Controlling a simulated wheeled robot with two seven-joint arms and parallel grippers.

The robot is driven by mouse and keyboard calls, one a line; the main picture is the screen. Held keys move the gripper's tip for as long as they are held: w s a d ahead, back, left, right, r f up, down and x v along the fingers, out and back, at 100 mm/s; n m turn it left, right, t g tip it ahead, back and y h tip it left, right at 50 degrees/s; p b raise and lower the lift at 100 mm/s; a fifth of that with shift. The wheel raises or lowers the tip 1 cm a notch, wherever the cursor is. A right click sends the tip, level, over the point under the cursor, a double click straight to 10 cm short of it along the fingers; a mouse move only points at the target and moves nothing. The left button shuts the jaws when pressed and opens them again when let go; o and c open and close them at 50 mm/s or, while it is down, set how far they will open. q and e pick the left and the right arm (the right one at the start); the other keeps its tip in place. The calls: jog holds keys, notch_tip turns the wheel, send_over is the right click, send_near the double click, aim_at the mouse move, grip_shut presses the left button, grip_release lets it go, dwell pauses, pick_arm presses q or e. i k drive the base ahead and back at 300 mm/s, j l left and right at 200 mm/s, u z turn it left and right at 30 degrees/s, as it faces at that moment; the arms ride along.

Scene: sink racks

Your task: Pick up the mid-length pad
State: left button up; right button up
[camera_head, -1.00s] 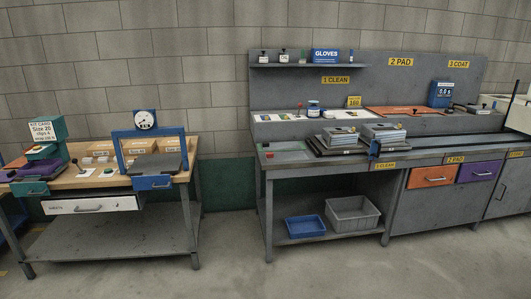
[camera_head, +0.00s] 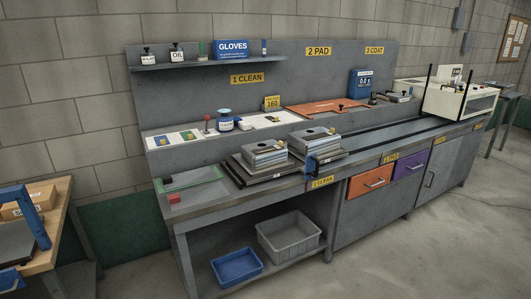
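No pad that I can single out as the mid-length one shows at this size. A "2 PAD" sign (camera_head: 319,51) is on the back panel, above an orange board (camera_head: 312,109) on the raised ledge. A small dark item lies on the board's right part. Below are an orange drawer (camera_head: 369,182) and a purple drawer (camera_head: 411,164), both shut, with another yellow label (camera_head: 390,158) above them. What the drawers hold is hidden. Neither of my grippers is in view.
Two stacks of metal blocks, left (camera_head: 265,154) and right (camera_head: 314,140), stand on the grey bench (camera_head: 215,193). A blue bin (camera_head: 237,267) and a grey crate (camera_head: 290,236) sit on the lower shelf. A wooden table (camera_head: 50,225) is at left. The floor in front is clear.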

aim_at(268, 148)
jog(key=i+l, duration=0.25)
jog(key=i+l+u, duration=0.1)
jog(key=i+l, duration=0.15)
jog(key=l, duration=0.2)
jog(key=i+l, duration=0.25)
jog(key=l, duration=0.15)
jog(key=i+l+u, duration=0.1)
jog(key=i+l, duration=0.4)
jog(key=l, duration=0.25)
